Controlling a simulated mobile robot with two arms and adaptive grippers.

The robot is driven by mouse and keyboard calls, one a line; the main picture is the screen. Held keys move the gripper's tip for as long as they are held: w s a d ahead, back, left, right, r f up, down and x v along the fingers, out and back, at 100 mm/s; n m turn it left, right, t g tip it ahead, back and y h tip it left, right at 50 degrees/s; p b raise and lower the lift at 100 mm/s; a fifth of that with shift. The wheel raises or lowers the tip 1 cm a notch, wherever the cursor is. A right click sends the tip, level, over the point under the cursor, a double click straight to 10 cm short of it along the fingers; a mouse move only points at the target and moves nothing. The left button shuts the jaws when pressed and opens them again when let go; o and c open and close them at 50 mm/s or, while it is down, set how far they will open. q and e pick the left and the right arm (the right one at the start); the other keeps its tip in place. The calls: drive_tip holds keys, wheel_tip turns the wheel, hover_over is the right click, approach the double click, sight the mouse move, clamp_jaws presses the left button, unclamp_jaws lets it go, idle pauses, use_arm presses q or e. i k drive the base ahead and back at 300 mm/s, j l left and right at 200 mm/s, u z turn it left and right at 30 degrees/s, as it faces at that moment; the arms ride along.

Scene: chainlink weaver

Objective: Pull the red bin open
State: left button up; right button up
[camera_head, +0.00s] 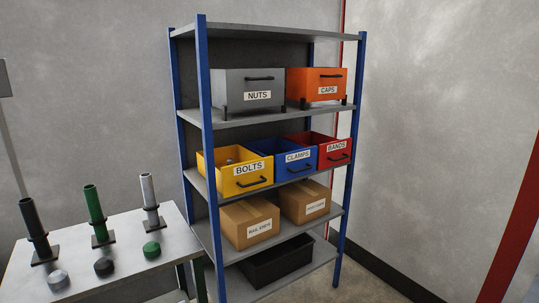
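The red bin (337,159) sits on the middle shelf at the right end of a row. It has a white label reading BANDS (337,146) and a dark handle (338,157) low on its front. Its front lies close to the right blue post. The blue CLAMPS bin (300,166) is right beside it on the left. How far the red bin is pulled out is hard to tell. Neither of my grippers shows in the head view.
The shelf unit (205,130) has blue posts. The yellow BOLTS bin (240,180) stands left on the same shelf. Grey NUTS and orange CAPS bins are above, cardboard boxes and a black bin below. A table (100,280) with upright tubes and round caps stands front left.

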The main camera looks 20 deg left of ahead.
sight(332, 152)
drive_tip(key=u, duration=0.3)
drive_tip(key=i+j+z, duration=0.1)
drive_tip(key=i, duration=0.85)
